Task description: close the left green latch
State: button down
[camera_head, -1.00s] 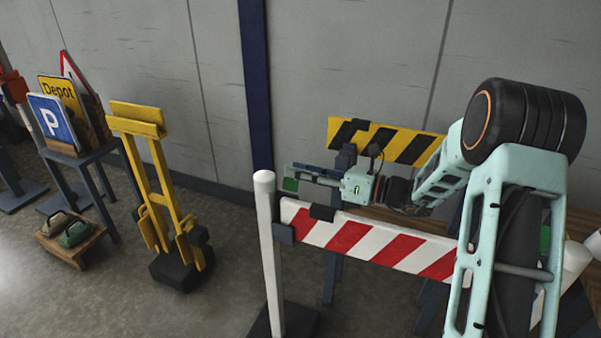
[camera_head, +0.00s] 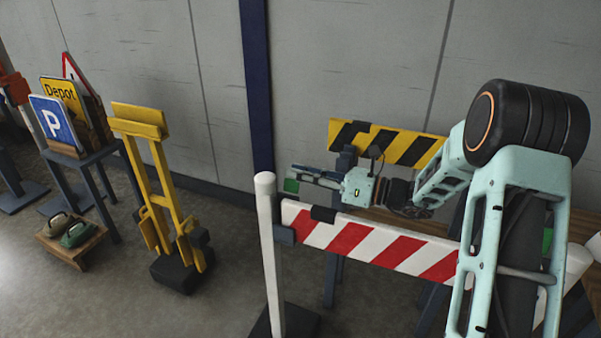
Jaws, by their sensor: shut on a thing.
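The left green latch (camera_head: 291,186) shows as a small green patch near the left end of the red-and-white striped barrier board (camera_head: 365,240), close to the top of the white post. My gripper (camera_head: 298,178) reaches left behind the board, with its fingers closed together at the green latch. The fingers hide part of the latch, and its exact angle is too small to tell. Another green piece (camera_head: 547,240) shows at the right, partly hidden behind my arm.
A white post (camera_head: 270,255) stands just in front of the fingers. A yellow-and-black striped board (camera_head: 386,143) stands behind my gripper. A yellow folding stand (camera_head: 160,190) and a sign table (camera_head: 85,157) are at left, with clear floor between stand and post.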

jog(key=shift+d+r+n, duration=0.15)
jog(key=shift+n, duration=0.35)
jog(key=shift+s+r+n, duration=0.15)
jog(key=shift+s+n, duration=0.15)
jog(key=shift+n, duration=0.6)
jog(key=shift+s+a+r+n+b, duration=0.1)
jog(key=shift+s+a+n+b, duration=0.2)
jog(key=shift+n, duration=0.5)
jog(key=shift+s+a+r+n+b, duration=0.1)
jog(key=shift+s+n+b, duration=0.3)
jog(key=shift+n, duration=0.4)
jog(key=shift+s+n, duration=0.2)
jog(key=shift+n, duration=0.2)
jog(key=shift+s+a+f+n+b, duration=0.1)
jog(key=shift+s+a+n+b, duration=0.1)
jog(key=shift+s+n+b, duration=0.4)
jog(key=shift+s+a+f+n+b, duration=0.1)
jog(key=shift+s+a+n+b, duration=0.1)
jog(key=shift+n+b, duration=0.7)
jog(key=shift+s+a+f+n+b, duration=0.15)
jog(key=shift+s+n+b, duration=0.3)
jog(key=shift+n, duration=0.55)
jog(key=shift+s+a+f+n+b, duration=0.1)
jog(key=shift+s+n+b, duration=0.15)
jog(key=shift+n+b, duration=0.55)
dwell(1.3)
